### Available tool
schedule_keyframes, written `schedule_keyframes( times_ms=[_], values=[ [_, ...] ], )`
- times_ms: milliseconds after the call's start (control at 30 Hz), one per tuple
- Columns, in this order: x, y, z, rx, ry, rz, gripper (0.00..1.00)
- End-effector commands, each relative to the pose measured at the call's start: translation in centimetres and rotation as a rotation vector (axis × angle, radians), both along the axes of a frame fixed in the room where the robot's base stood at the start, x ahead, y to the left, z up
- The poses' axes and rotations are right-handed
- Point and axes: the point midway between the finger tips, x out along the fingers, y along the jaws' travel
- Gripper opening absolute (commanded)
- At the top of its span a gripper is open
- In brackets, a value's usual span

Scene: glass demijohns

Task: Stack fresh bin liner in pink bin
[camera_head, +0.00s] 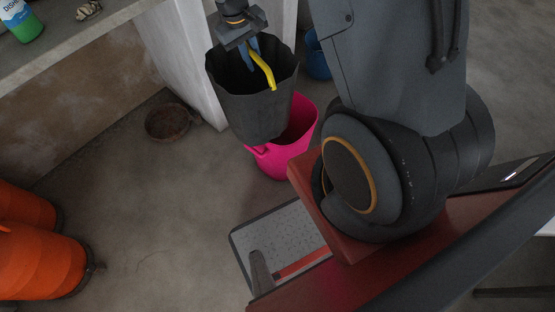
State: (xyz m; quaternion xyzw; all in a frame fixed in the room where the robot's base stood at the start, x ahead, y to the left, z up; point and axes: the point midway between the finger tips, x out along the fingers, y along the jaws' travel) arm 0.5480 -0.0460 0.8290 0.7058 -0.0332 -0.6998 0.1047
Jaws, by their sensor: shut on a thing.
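The bin liner (250,104) is a dark grey, open-topped bag with a wavy rim and a yellow strip (264,70) at its mouth. My gripper (252,55) points down at the liner's mouth and is shut on it; the exact grip point is partly hidden inside the rim. The pink bin (283,158) stands on the floor below and slightly right of the liner. The liner overlaps the bin's left and back part in the picture. I cannot tell whether the liner's lower end is above the rim or inside it.
A blue bin (316,56) stands behind on the right. A pale post (178,58) is close to the liner's left. A rusty round pan (168,122) lies on the floor. Orange containers (40,262) stand at lower left. A counter (75,42) with a green bottle (20,18) is at upper left.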

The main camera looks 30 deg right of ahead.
Motion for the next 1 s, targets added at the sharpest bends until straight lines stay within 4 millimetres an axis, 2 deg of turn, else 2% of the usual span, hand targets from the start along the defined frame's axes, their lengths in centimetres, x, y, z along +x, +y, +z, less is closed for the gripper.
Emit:
schedule_keyframes(
  times_ms=[33, 300, 733, 867, 1000],
  values=[
    [0.8, -0.8, -1.2, 0.0, -0.004, 0.01, 0.0],
    [2.9, -4.6, -3.1, 0.0, -0.002, 0.091, 0.0],
    [5.0, -10.5, -6.5, 0.0, -0.002, 0.222, 0.0],
    [5.3, -11.7, -8.3, 0.0, -0.003, 0.253, 0.0],
    [5.4, -12.6, -11.3, -0.001, 0.001, 0.277, 0.0]
  ],
)
